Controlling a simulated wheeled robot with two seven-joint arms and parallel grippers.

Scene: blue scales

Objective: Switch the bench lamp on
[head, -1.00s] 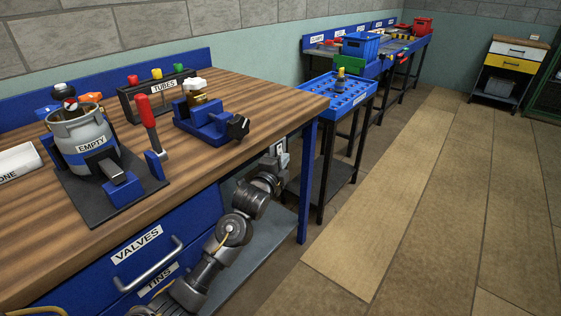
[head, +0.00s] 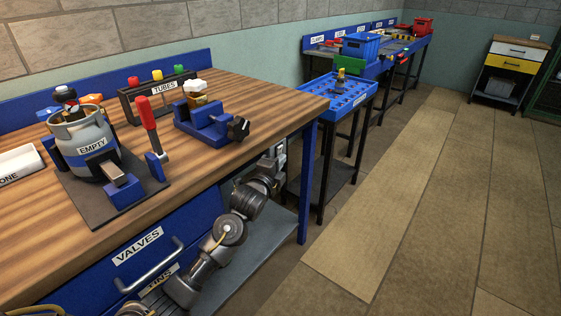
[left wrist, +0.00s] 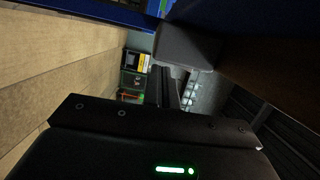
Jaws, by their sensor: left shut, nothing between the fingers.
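I cannot make out a bench lamp or its switch in either view. The wooden-topped blue bench (head: 262,100) fills the left of the head view. My left gripper (head: 274,163) is below the bench top, near its front right corner, partly hidden by the bench edge and my arm. In the left wrist view, the left gripper (left wrist: 172,92) is shut and empty. A dark grey block (left wrist: 187,45) shows beyond it, close under a blue edge; I cannot tell what it is or whether the fingers touch it. My right gripper is not in view.
On the bench stand a grey EMPTY canister (head: 82,142), a red-handled clamp (head: 148,117), a blue vise (head: 208,125) and a TUBES rack (head: 160,95). A lower shelf (head: 262,245) lies under my arm. The floor (head: 400,200) to the right is clear.

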